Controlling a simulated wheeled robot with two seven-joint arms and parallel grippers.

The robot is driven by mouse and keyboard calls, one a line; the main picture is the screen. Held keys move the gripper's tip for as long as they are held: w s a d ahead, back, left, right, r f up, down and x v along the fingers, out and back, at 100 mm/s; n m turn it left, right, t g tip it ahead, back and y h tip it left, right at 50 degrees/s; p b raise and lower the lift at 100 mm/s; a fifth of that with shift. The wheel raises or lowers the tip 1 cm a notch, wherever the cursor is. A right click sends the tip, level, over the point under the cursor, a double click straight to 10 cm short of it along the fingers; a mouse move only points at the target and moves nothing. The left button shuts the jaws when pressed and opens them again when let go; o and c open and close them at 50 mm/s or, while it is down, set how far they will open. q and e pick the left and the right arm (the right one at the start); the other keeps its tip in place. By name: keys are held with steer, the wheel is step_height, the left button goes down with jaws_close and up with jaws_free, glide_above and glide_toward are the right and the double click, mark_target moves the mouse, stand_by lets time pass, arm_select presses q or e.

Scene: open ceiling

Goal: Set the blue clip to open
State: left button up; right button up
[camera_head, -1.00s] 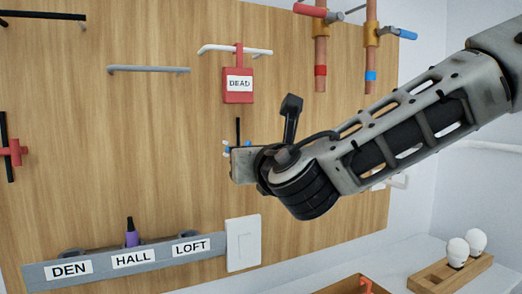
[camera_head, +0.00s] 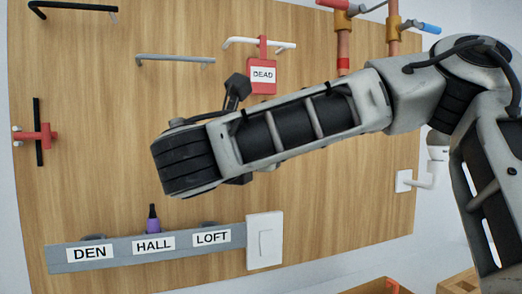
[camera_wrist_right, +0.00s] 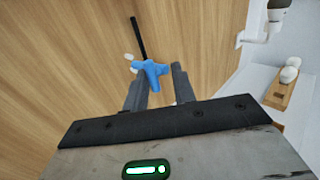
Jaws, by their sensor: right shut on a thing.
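The blue clip (camera_wrist_right: 153,72) shows in the right wrist view at the foot of a thin black rod (camera_wrist_right: 138,37) on the wooden board, with a small white part beside it. My right gripper (camera_wrist_right: 156,80) has its two grey fingers on either side of the clip and is shut on it. In the head view my right arm crosses in front of the board and hides the clip and the fingertips. My left gripper is not in view.
A similar red clip sits on a black rod (camera_head: 38,150) at the board's left. Above my arm hang a red DEAD tag (camera_head: 262,76) and bars. Below are a grey labelled rack (camera_head: 125,258) with a purple item and a white switch (camera_head: 264,242). A bulb lamp (camera_head: 437,150) stands right.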

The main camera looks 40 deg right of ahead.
steer(key=shift+r, duration=0.25)
steer(key=o, duration=0.7)
steer(key=shift+w, duration=0.1)
steer(key=shift+c, duration=0.2)
steer(key=shift+o, duration=0.7)
steer(key=shift+w+a, duration=0.1)
steer(key=shift+f, duration=0.1)
